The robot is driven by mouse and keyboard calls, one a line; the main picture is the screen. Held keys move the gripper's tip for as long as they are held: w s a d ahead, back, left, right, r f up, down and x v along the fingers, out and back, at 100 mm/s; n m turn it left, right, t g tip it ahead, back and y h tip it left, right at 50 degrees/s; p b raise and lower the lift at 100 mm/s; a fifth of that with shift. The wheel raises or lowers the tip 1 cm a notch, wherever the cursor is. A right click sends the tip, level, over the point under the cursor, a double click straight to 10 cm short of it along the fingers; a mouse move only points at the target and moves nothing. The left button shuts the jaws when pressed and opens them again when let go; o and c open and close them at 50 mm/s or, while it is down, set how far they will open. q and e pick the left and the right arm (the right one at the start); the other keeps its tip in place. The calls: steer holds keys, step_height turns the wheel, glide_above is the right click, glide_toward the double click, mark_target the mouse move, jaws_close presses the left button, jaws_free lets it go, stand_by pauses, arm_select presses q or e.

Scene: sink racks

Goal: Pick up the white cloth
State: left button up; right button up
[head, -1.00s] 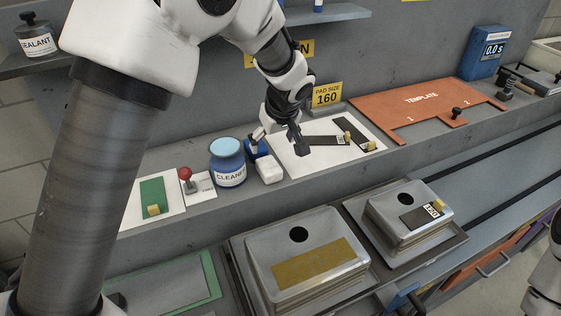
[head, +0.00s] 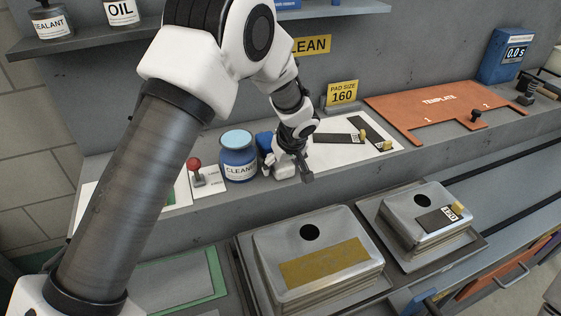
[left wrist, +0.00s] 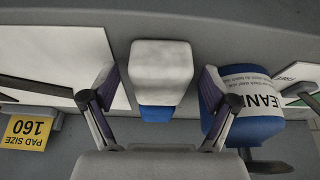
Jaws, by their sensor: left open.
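The white cloth (head: 284,168) is a small pale block on the grey ledge, to the right of the blue cleaner jar. My left gripper (head: 291,169) is right over it and hides part of it in the head view. In the left wrist view the cloth (left wrist: 161,68) lies between the two spread fingers (left wrist: 160,92), with a gap on each side. A blue object (left wrist: 156,113) shows at the cloth's near end in that view. The left gripper is open and holds nothing. My right gripper is not in view.
The cleaner jar (head: 238,160) stands close to the left of the gripper; in the wrist view it (left wrist: 240,118) is near the right finger. A white sheet (head: 335,154) with dark strips lies to the right. Metal trays (head: 315,262) sit in front, below the ledge.

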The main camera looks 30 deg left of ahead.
arm_select(q)
steer(key=shift+s, duration=0.1)
steer(key=c, duration=1.1)
steer(key=shift+c, duration=0.2)
